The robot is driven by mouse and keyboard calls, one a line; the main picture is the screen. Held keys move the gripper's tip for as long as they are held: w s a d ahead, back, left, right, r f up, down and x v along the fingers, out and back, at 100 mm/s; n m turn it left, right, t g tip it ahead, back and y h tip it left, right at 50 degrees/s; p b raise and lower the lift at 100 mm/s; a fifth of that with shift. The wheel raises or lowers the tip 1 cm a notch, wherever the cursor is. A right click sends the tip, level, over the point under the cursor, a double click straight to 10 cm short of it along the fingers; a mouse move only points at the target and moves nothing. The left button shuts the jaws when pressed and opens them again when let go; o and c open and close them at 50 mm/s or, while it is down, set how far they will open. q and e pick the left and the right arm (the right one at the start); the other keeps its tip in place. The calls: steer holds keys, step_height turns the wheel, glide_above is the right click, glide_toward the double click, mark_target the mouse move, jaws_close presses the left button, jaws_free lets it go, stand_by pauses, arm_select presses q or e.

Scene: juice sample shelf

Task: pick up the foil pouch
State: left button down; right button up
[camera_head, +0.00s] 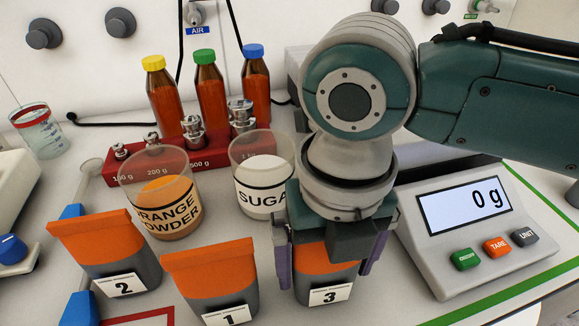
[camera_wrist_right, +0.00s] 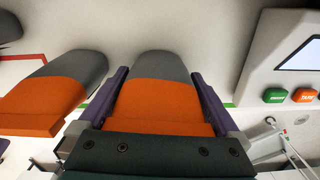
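Three orange-and-grey pouches stand in the front row: pouch 2 (camera_head: 110,250), pouch 1 (camera_head: 212,280) and pouch 3 (camera_head: 327,270). My right gripper (camera_head: 328,262) points down over pouch 3, with one finger on each side of it. In the right wrist view pouch 3 (camera_wrist_right: 160,95) sits between the spread fingers of the right gripper (camera_wrist_right: 160,85), very close to both; firm contact does not show. The gripper hides part of pouch 3's top in the head view. Another pouch (camera_wrist_right: 55,92) stands to its left in the wrist view. My left gripper is not in view.
A scale (camera_head: 470,225) reading 0 g stands just right of the gripper. Behind the pouches are an orange powder beaker (camera_head: 160,200), a sugar beaker (camera_head: 262,185), a red weight rack (camera_head: 130,162) and capped bottles (camera_head: 210,95). A glass beaker (camera_head: 40,135) stands far left.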

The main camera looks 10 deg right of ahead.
steer(key=c, duration=1.2)
